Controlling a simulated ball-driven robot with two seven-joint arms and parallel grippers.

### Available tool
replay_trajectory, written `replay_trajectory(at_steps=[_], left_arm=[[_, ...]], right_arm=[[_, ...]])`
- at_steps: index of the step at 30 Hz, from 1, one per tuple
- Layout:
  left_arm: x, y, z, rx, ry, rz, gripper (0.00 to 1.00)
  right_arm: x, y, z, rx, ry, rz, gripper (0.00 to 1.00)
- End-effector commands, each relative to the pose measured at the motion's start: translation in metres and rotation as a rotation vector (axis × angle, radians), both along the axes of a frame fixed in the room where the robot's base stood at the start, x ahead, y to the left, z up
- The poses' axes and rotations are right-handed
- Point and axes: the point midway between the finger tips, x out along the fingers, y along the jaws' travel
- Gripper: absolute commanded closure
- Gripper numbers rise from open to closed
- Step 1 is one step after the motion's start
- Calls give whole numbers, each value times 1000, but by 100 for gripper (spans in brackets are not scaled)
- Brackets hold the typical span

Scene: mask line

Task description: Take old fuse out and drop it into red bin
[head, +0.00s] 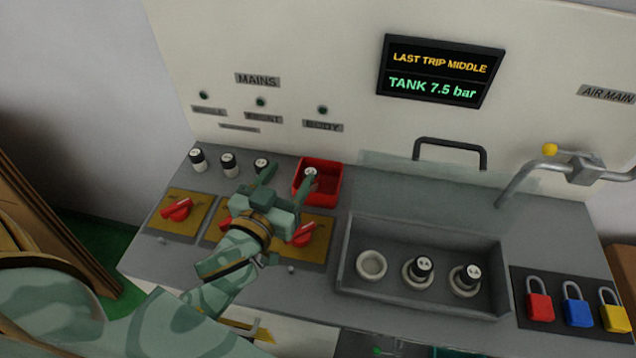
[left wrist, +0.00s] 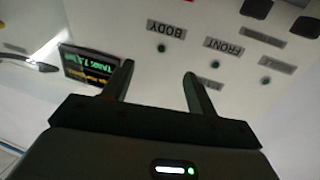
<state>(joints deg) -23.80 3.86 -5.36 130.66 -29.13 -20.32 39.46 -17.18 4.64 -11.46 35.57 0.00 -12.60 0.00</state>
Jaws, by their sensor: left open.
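The red bin (head: 334,189) stands at the back of the grey bench. A white-capped dark fuse (head: 310,172) shows inside it, partly hidden by a finger of my left gripper. My left gripper (head: 288,178) is open just left of the bin, with one finger overlapping the bin's left side in the picture. The left wrist view shows nothing between its fingers (left wrist: 158,88). In the recessed tray, the left fuse socket (head: 371,265) is empty. The middle fuse (head: 423,266) and the right fuse (head: 467,276) stand in their sockets. My right gripper is out of view.
Several more fuses (head: 228,163) stand in a row at the back left. Red rotary switches (head: 177,209) on yellow plates lie in front. A black handle (head: 449,146) rises behind the tray. Coloured padlocks (head: 574,306) lie at the right. A display (head: 440,76) reads LAST TRIP MIDDLE.

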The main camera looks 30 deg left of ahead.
Motion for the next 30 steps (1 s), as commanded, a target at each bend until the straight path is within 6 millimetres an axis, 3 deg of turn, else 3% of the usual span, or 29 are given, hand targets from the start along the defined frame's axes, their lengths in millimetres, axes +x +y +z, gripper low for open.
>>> replay_trajectory(at_steps=[6,12,30], left_arm=[[-55,-3,1,-1,5,3,42],[-80,-5,3,0,2,1,42],[-85,-5,12,1,-5,0,42]], right_arm=[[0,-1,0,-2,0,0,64],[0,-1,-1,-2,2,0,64],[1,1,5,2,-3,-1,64]])
